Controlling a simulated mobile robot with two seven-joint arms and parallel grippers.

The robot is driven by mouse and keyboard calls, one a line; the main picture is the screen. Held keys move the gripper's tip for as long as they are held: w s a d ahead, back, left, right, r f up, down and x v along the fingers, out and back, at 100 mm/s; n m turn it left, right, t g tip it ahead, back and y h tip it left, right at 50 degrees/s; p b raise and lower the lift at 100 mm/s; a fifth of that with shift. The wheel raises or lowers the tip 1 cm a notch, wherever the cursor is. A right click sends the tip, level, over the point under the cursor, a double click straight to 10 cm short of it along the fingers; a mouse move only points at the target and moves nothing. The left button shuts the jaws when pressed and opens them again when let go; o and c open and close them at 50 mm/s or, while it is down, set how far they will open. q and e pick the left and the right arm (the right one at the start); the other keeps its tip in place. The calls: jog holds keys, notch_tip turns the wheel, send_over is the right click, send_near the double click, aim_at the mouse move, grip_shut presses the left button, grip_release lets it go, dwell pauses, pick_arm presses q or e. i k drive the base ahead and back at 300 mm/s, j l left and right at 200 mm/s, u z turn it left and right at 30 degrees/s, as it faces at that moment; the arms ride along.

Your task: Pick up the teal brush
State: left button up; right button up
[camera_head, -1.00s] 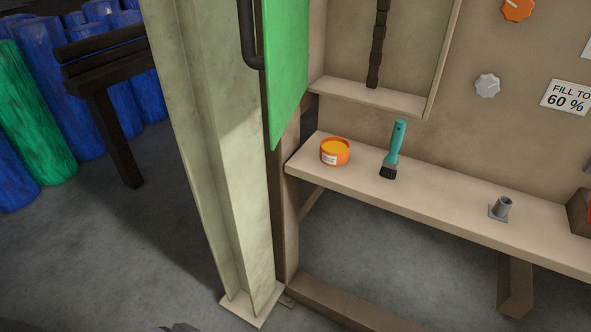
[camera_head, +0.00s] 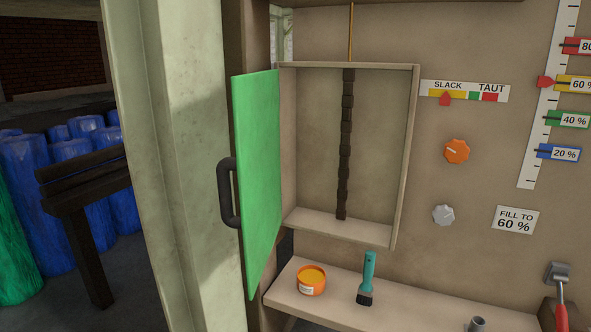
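The teal brush (camera_head: 368,277) stands on the narrow wooden shelf (camera_head: 330,310), its dark bristles down and its teal handle up, leaning slightly. It is just right of an orange tub (camera_head: 311,280) with yellow-orange contents and a white label. The brush and tub are apart. Neither of my grippers shows in the head view.
A green door (camera_head: 258,180) with a dark handle stands open left of the wall box (camera_head: 375,150), beside a pale post (camera_head: 185,170). Orange (camera_head: 457,151) and grey (camera_head: 443,215) knobs are on the panel. A red-handled tool (camera_head: 560,300) is at right.

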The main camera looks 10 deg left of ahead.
aim_at(364, 291)
jog(key=j+z, duration=0.25)
jog(key=j, duration=0.6)
jog(key=j+z, duration=0.3)
jog(key=j, duration=0.55)
